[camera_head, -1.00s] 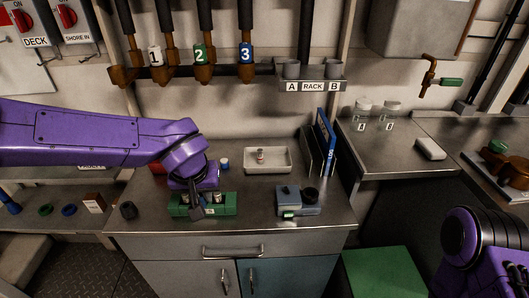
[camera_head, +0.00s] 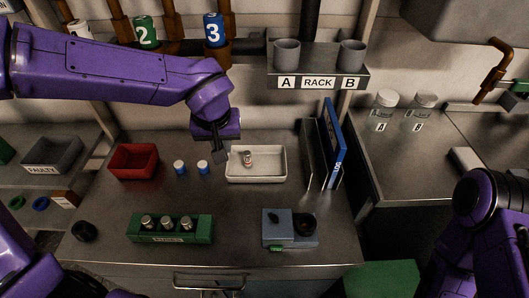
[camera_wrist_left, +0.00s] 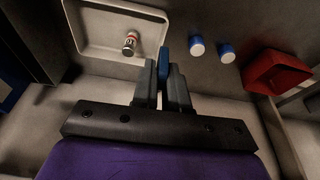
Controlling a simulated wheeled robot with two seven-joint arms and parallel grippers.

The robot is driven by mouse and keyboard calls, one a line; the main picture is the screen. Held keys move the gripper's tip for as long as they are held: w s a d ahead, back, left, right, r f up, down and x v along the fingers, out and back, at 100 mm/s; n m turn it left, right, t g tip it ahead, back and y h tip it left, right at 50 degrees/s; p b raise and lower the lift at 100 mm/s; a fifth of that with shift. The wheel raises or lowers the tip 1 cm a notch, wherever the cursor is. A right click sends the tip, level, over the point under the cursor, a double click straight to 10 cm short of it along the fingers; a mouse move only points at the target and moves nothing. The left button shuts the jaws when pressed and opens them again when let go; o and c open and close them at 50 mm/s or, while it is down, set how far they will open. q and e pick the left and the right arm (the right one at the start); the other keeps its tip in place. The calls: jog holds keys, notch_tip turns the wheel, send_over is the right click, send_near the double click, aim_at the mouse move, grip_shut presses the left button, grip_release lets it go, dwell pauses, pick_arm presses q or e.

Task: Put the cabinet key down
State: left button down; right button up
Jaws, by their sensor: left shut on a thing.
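My left gripper (camera_head: 222,155) hangs above the cabinet top by the left end of the white tray (camera_head: 275,172). In the left wrist view its fingers (camera_wrist_left: 163,85) are shut on a narrow blue piece (camera_wrist_left: 163,60), which I take to be the cabinet key. Only its rounded blue end shows past the fingers; the rest is hidden between them. In the head view the key cannot be made out. The tray (camera_wrist_left: 90,30) holds a small cylinder (camera_wrist_left: 131,42). My right arm stands at the lower right; its gripper is out of view.
Two blue-and-white caps (camera_head: 179,167) stand left of the tray, beside a red bin (camera_head: 134,161). A green block (camera_head: 170,237) with several cylinders and a blue-grey device (camera_head: 290,228) are in front. A binder rack (camera_head: 313,155) is right of the tray. Bare top lies between these.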

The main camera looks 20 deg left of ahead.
pick_arm(q)
jog(key=w+d+f, duration=0.3)
jog(key=w+d, duration=0.1)
jog(key=d, duration=0.1)
send_over(267, 166)
jog(key=f, duration=0.4)
jog(key=s+f, duration=0.1)
jog(key=f, duration=0.1)
jog(key=shift+d, duration=0.2)
jog(key=shift+f+b, duration=0.3)
jog(key=shift+f, duration=1.15)
jog(key=shift+f, duration=0.1)
jog(key=c, duration=1.1)
grip_release()
jog(key=shift+c, duration=0.2)
jog(key=v, duration=0.4)
jog(key=shift+r, duration=0.4)
jog(key=s+d, duration=0.1)
jog(key=s, duration=0.3)
jog(key=s+d+b, duration=0.1)
jog(key=s, duration=0.2)
jog(key=s+d, duration=0.2)
jog(key=s, duration=0.2)
jog(key=shift+s+r+b, duration=0.25)
jog(key=shift+s+b, duration=0.05)
jog(key=shift+s, duration=0.1)
